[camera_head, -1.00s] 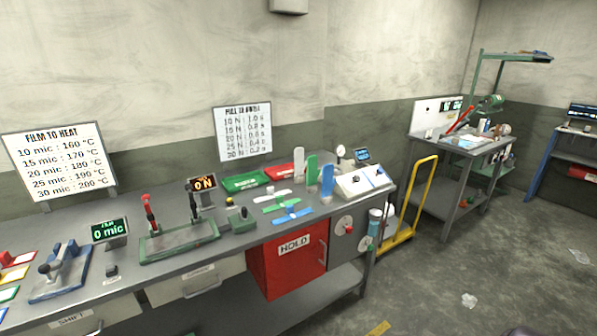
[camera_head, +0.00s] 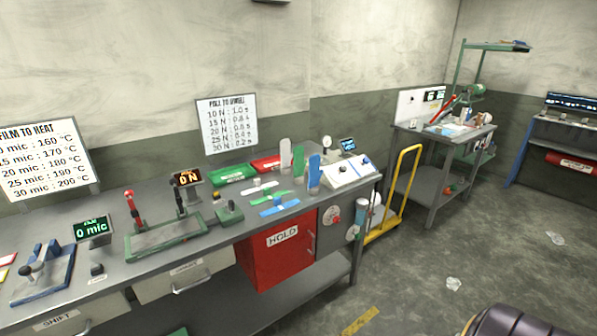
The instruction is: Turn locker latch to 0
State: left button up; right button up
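A red locker marked HOLD (camera_head: 272,262) hangs under the front edge of the grey workbench. To its right is a grey panel (camera_head: 327,236) with a round light dial (camera_head: 333,215) and a small red part below it. I cannot tell which part is the latch, and its setting is too small to read. Neither of my grippers is in view. A dark rounded shape (camera_head: 510,322) at the bottom right edge may be part of me; I cannot tell.
The workbench (camera_head: 205,256) carries a green-based press (camera_head: 165,240), a film gauge (camera_head: 93,230) and glove-shaped pieces (camera_head: 280,207). A yellow cart (camera_head: 402,195) stands right of the bench, before a second table (camera_head: 436,139). Open floor (camera_head: 420,262) lies at the right.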

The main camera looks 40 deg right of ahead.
aim_at(337, 219)
jog(key=z, duration=1.45)
